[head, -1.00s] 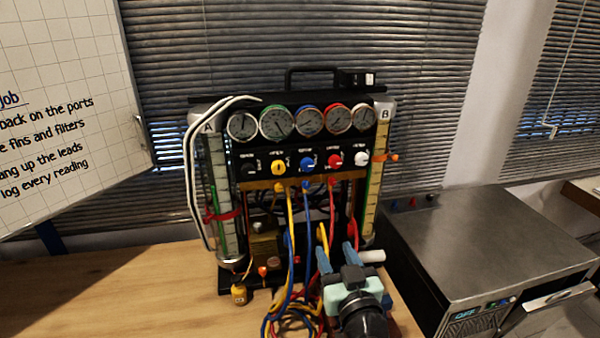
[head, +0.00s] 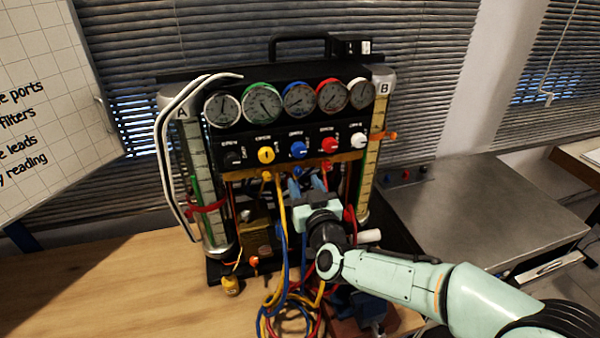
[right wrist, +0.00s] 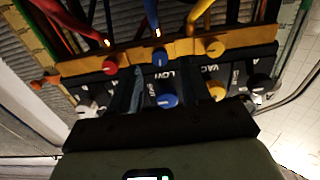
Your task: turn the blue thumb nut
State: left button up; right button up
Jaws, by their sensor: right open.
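The blue thumb nut (head: 297,171) is on the brass bar under the row of valve knobs, where the blue hose meets it. It also shows in the right wrist view (right wrist: 160,57). My right gripper (head: 306,183) is open just below and in front of it, its two blue fingers pointing up at the bar. In the right wrist view the fingers (right wrist: 165,72) stand apart, with the nut just past the tips, roughly in line with the gap. Contact cannot be made out. My left gripper is out of view.
A blue valve knob (head: 298,150) sits just above the nut. A red nut (right wrist: 110,67) and a yellow nut (right wrist: 214,48) flank it. Yellow, blue and red hoses hang close to the gripper. A metal-topped unit (head: 480,205) stands right. The wooden bench (head: 120,285) is clear at left.

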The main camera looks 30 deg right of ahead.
aim_at(298, 172)
jog(key=shift+p+x, duration=0.35)
jog(key=shift+x, duration=1.65)
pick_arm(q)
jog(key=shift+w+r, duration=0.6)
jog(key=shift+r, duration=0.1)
pick_arm(e)
jog(key=shift+s, duration=0.1)
grip_shut()
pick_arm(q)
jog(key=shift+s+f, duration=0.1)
